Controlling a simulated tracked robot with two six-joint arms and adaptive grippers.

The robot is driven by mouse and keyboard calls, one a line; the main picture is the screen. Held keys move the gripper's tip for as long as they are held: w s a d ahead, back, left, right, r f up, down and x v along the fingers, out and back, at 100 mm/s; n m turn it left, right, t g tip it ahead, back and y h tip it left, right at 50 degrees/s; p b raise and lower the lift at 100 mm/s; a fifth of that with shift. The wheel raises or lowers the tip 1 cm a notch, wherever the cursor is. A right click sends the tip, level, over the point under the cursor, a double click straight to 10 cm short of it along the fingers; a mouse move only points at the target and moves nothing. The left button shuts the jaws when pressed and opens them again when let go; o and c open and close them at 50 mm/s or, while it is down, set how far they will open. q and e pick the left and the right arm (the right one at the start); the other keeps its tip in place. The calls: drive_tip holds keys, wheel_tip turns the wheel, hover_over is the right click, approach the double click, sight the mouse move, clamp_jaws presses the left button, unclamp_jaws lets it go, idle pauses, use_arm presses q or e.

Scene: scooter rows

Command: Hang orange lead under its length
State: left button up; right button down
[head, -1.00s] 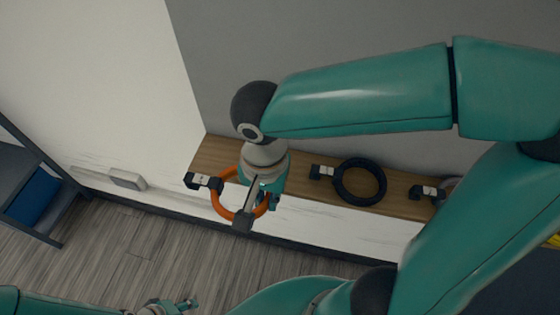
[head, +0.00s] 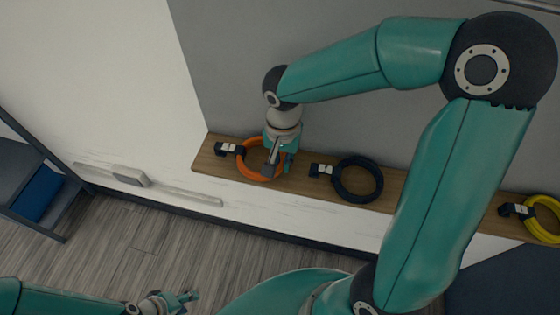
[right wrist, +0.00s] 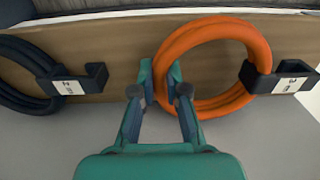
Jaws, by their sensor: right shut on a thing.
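The orange lead (head: 245,169) is a coiled ring in front of the wooden board (head: 208,160), beside the leftmost black hook (head: 228,149) in the head view. In the right wrist view the orange lead (right wrist: 220,28) has its far side at a black hook (right wrist: 278,77) with a white label; the ring seems to lie within the hook's arms. My right gripper (head: 277,170) is shut on the ring's near side, between its fingertips (right wrist: 164,88). The label's mark is too small to read surely. My left gripper (head: 188,299) is empty, low at the left, its fingers apart.
A dark blue coil (head: 341,181) hangs at the middle hook (head: 321,170). A yellow coil (head: 535,220) hangs at the hook (head: 514,210) further right. A dark rack with a blue item (head: 36,194) stands at the left.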

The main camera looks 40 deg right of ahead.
drive_tip(key=shift+w+d+f, duration=0.15)
drive_tip(key=shift+f, duration=0.4)
drive_tip(key=shift+f, duration=0.1)
drive_tip(key=c, duration=1.2)
unclamp_jaws()
